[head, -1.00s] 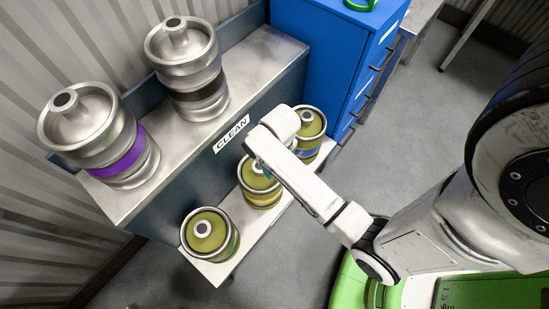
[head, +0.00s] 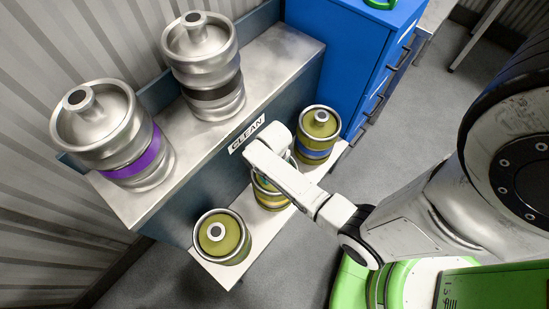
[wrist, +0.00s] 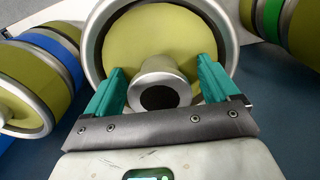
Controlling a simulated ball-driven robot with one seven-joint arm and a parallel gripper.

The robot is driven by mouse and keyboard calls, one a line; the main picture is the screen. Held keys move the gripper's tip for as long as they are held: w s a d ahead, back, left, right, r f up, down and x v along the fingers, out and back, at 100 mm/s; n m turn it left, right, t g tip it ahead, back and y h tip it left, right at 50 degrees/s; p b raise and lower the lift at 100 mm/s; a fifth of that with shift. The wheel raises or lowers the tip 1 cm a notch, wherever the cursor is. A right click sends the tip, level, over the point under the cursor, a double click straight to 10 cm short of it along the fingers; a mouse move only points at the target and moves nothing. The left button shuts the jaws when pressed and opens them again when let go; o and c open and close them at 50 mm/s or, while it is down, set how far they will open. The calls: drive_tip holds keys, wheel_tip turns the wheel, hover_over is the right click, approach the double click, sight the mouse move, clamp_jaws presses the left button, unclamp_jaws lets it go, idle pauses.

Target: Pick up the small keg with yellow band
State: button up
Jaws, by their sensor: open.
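The small keg with the yellow band (head: 268,196) is the middle one of three olive kegs on the low shelf, partly hidden under my arm in the head view. In the wrist view its olive top (wrist: 150,38) and silver neck with a dark centre fill the middle. My gripper (wrist: 162,72) is open, its teal fingers on either side of the neck, over the keg top. I cannot tell whether the fingers touch it. The band is hidden in the wrist view.
A blue-banded keg (head: 318,135) and a green-banded keg (head: 222,237) stand on either side along the low shelf (head: 222,275). Large steel kegs with purple (head: 112,135) and black bands (head: 205,65) stand on the upper bench. A blue cabinet (head: 345,50) is behind right.

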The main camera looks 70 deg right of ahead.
drive_tip(key=shift+c, duration=0.5)
clamp_jaws()
idle(0.3)
drive_tip(key=shift+r, duration=0.1)
